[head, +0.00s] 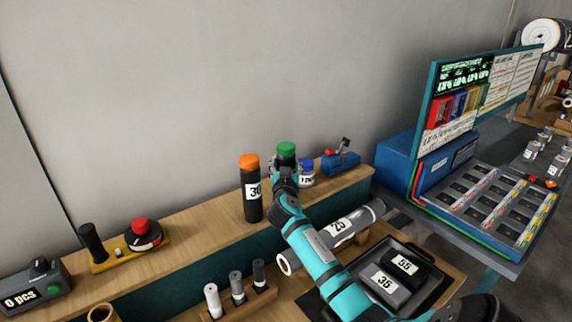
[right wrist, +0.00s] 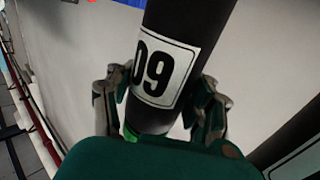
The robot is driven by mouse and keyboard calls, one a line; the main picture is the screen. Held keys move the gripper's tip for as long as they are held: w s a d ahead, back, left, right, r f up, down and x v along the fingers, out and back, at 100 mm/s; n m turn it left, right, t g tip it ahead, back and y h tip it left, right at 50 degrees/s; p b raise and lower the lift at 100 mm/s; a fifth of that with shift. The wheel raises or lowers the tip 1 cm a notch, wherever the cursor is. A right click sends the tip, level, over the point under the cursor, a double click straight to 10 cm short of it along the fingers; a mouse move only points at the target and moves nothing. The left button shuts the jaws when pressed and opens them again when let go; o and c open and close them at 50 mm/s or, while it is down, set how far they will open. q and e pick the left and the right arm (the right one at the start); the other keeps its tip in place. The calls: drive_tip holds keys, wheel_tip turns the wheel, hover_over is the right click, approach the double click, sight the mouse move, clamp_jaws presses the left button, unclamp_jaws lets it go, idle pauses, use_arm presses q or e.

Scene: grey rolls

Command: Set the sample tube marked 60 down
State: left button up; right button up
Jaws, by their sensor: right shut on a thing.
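The sample tube marked 60 is dark with a green cap (head: 286,149); its body is mostly hidden behind my right gripper (head: 285,178) in the head view. In the right wrist view the tube (right wrist: 185,25) lies between the two fingers of my right gripper (right wrist: 160,105), and its label appears upside down, reading like 09. The gripper is shut on it. The tube looks about upright over the wooden ledge (head: 205,232); its foot is hidden, so I cannot tell whether it touches. My left gripper is not in view.
An orange-capped tube marked 30 (head: 251,190) stands close on the left. A small blue-capped jar (head: 306,175) and a blue device (head: 341,162) are on the right. Below lie a grey roll marked 23 (head: 340,226) and a black tray (head: 437,292) with blocks marked 35 and 55.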

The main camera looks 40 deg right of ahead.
drive_tip(key=shift+r, duration=0.1)
drive_tip(key=o, duration=1.3)
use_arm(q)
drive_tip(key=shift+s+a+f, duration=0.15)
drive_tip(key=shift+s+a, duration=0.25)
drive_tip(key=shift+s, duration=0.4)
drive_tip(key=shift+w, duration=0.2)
use_arm(e)
drive_tip(key=shift+a, duration=0.15)
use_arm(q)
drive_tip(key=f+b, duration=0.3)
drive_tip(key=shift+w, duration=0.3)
use_arm(e)
drive_tip(key=v, duration=1.2)
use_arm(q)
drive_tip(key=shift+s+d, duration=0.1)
